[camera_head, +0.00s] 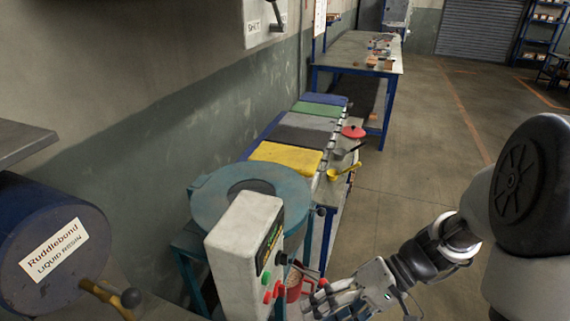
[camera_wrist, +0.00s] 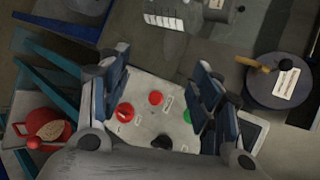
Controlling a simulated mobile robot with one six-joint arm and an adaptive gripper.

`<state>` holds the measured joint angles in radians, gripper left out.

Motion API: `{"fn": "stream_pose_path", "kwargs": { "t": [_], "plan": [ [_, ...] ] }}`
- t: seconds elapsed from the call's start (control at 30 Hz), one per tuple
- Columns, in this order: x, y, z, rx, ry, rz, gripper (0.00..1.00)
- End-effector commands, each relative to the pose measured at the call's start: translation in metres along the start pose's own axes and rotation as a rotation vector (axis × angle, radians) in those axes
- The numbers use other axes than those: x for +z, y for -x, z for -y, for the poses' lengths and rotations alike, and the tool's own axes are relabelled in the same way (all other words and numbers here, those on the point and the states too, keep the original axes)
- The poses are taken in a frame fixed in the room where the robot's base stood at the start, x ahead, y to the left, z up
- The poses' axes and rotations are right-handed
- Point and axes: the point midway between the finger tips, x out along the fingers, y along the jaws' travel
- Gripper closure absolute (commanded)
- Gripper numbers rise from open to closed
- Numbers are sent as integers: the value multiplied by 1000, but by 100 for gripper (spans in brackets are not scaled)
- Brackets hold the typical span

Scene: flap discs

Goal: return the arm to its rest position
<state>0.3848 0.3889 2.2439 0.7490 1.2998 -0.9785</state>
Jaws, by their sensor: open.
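My arm reaches in from the right in the head view, and my gripper (camera_head: 318,298) is low, just right of a white control box (camera_head: 243,245). The wrist view shows my gripper (camera_wrist: 160,66) with its two dark blue-padded fingers spread apart and nothing held between them. The control box panel (camera_wrist: 150,95), with red and green buttons and a black knob, shows behind the gap between the fingers. I cannot tell the exact distance between the fingers and the panel.
A teal round machine (camera_head: 225,200) stands behind the control box. A blue resin drum (camera_head: 50,245) with a tap is at the left. A bench with coloured pads (camera_head: 285,157) runs along the wall. Open floor (camera_head: 420,170) extends at right.

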Motion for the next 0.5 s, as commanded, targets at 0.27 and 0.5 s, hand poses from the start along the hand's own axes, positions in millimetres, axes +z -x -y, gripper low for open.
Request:
{"fn": "stream_pose_path", "kwargs": {
  "t": [0.27,0.5],
  "plan": [
    [51,26,27,443,24,-37,42],
    [80,61,39,758,63,-250,42]
  ]
}}
